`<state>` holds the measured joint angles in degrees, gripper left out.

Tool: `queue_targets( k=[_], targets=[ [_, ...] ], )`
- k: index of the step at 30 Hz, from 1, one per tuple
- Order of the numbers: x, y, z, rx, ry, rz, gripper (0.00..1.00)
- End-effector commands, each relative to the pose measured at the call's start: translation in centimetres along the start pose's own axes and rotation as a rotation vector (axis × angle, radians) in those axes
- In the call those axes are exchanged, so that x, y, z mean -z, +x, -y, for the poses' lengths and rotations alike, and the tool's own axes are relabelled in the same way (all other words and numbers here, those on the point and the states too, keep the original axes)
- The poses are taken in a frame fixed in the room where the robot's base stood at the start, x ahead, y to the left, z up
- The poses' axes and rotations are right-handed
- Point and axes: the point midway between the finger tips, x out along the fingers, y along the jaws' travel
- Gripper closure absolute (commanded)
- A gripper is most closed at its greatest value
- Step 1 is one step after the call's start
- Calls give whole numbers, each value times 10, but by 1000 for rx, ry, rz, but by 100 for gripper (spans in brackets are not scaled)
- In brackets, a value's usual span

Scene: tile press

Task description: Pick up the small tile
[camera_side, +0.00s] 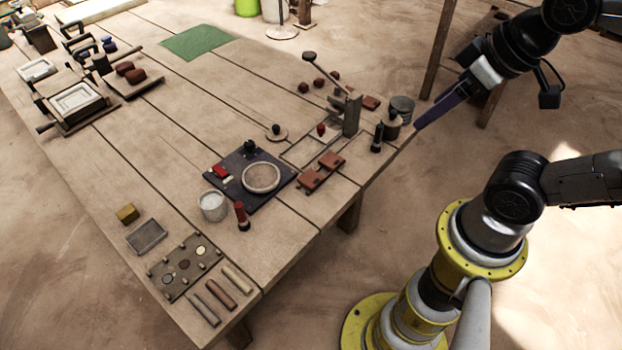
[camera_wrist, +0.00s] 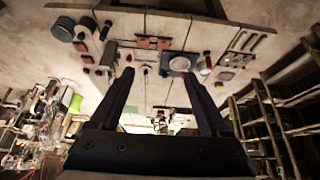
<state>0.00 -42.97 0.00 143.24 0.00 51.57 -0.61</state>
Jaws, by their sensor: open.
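Two reddish-brown tiles, one (camera_side: 312,179) and another (camera_side: 331,161), lie side by side near the right edge of the table. A third reddish tile (camera_side: 371,103) lies further back by the grey canister. I cannot tell for certain which is the small tile. In the wrist view a reddish pair of tiles (camera_wrist: 153,43) shows beyond the fingertips, small and upside down. My gripper (camera_side: 418,126) is at the table's right corner, raised and apart from the tiles. Its two dark fingers (camera_wrist: 158,72) are spread with nothing between them.
A lever press (camera_side: 351,115) stands close to the tiles, with a dark bottle (camera_side: 377,137) and grey canister (camera_side: 402,106) beside it. A dark board (camera_side: 225,163) with a round dish (camera_side: 261,177) lies to their left. The table's middle (camera_side: 200,110) is mostly clear.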

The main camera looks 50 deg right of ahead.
Motion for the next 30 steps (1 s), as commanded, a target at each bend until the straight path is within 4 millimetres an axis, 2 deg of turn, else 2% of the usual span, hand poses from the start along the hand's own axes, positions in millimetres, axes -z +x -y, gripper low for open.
queue_targets(
  k=[4,7,12,17,20,24,27,30],
  targets=[
    [3,-1,-1,-3,-107,-10,20],
    [18,-8,-3,-18,-246,-49,20],
    [58,-6,-6,-43,-532,-43,20],
    [102,17,-7,-42,-819,16,20],
    [129,44,-4,-25,-996,68,20],
    [159,95,2,24,-1228,153,20],
    [170,138,8,74,-1368,217,20],
    [173,184,16,132,-1473,284,20]
  ],
)
